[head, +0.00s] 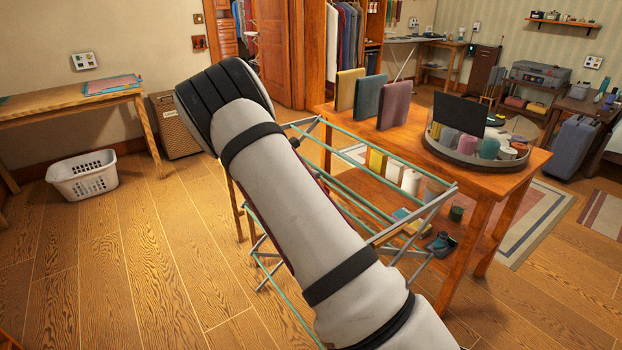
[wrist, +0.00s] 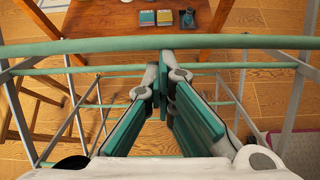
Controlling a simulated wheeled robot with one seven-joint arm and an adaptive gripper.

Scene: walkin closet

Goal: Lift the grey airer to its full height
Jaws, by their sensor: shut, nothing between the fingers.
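The grey airer (head: 441,204) stands beside the wooden table in the head view, with grey legs and green rails. My arm covers much of it. In the wrist view a green rail of the airer (wrist: 235,42) crosses the upper part of the picture from side to side, and a second thinner rail runs just below it. My gripper (wrist: 164,72) is shut and empty, its tips close to these rails near the middle. I cannot tell whether they touch. The gripper is hidden behind my arm in the head view.
The wooden table (head: 468,170) carries upright folded cloths and a round tray (head: 440,160) with rolls. Its lower shelf holds small items. A white laundry basket (head: 83,177) stands on the floor at left, below a desk (head: 60,108). The wooden floor between is clear.

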